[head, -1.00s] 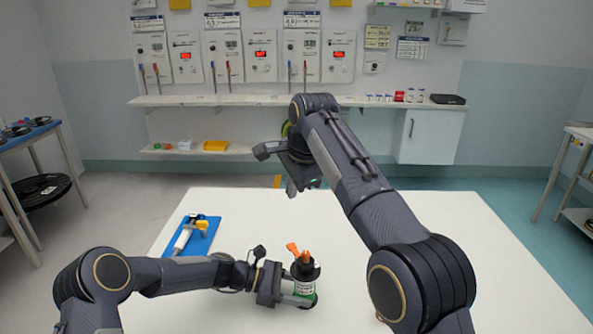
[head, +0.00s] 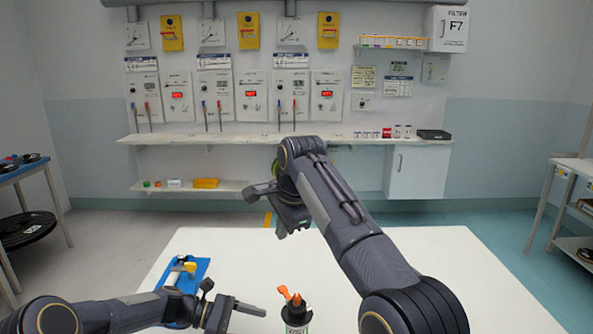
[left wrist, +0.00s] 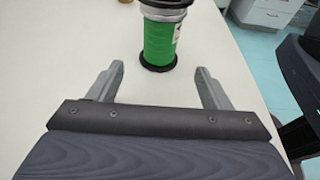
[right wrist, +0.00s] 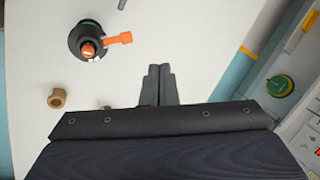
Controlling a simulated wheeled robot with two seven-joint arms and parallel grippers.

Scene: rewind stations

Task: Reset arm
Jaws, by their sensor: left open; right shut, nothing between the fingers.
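A green cylinder with black ends and an orange lever on top (head: 296,314) stands upright on the white table, cut by the bottom edge of the head view. Its green body (left wrist: 160,42) shows in the left wrist view, beyond the fingertips. My left gripper (left wrist: 159,72) is open and empty, apart from the cylinder, with its fingers pointing at it. My right gripper (right wrist: 161,68) is shut and empty, above the table. In the right wrist view the cylinder's top (right wrist: 88,42) lies to the left of the right gripper. In the head view my right gripper (head: 280,230) is partly hidden.
A blue tray (head: 203,268) with a white and yellow tool lies on the table at left, partly behind my left arm. A small brown ring (right wrist: 57,98) lies on the table. A wall shelf (head: 240,140) runs behind. The table's right side (head: 470,270) looks clear.

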